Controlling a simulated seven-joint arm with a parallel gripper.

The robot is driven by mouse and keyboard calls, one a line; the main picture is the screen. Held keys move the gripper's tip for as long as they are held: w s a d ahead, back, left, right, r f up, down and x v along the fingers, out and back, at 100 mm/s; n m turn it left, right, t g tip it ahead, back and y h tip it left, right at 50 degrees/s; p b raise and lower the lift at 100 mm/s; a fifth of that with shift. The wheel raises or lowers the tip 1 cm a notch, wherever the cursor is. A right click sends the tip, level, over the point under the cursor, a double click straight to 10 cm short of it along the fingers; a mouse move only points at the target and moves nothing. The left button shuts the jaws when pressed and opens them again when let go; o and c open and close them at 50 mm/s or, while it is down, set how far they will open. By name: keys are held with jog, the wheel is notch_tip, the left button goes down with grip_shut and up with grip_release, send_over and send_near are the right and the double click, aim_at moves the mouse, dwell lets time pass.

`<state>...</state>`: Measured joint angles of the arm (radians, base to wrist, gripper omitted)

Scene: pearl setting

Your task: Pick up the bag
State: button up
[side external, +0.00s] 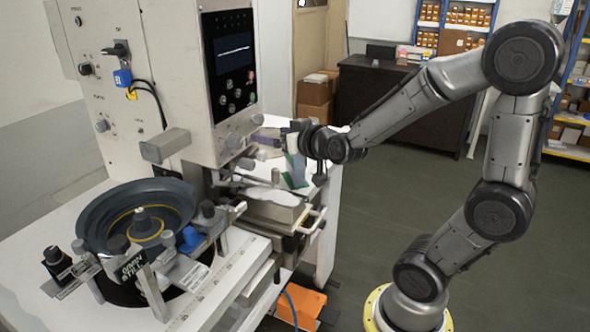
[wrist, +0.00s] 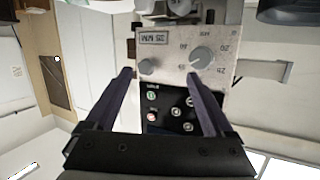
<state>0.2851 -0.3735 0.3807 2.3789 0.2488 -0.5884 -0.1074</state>
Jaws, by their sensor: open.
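I cannot make out a thing that is clearly the bag. A small pale item with green edges (side external: 296,172) stands on the machine's table below my wrist in the side external view; I cannot tell what it is. My gripper (wrist: 159,76) is open, with two dark purple fingers and nothing between them in the wrist view. It faces a machine control panel (wrist: 185,50) with knobs and buttons, which appears upside down. In the side external view my gripper (side external: 262,139) is small and partly lost against the machine, pointing left.
A large machine (side external: 170,90) with a screen and a round dark bowl (side external: 137,217) fills the left on a white bench (side external: 30,270). An orange object (side external: 302,307) lies low beside it. A dark cabinet (side external: 390,110) and shelves stand behind. The floor at right is mostly clear.

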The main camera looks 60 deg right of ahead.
jog(key=s+d+f+m+g+h, duration=0.2)
jog(key=d+f+h, duration=0.1)
jog(key=d+f, duration=0.45)
jog(key=m+g, duration=0.1)
jog(key=g, duration=0.1)
send_near(302, 160)
jog(key=w, duration=0.1)
jog(key=x, duration=0.9)
jog(key=shift+s+d+f, duration=0.1)
jog(key=shift+s+d, duration=0.1)
jog(key=shift+d, duration=0.05)
jog(key=shift+x, duration=2.75)
jog(key=shift+w, duration=0.2)
grip_shut()
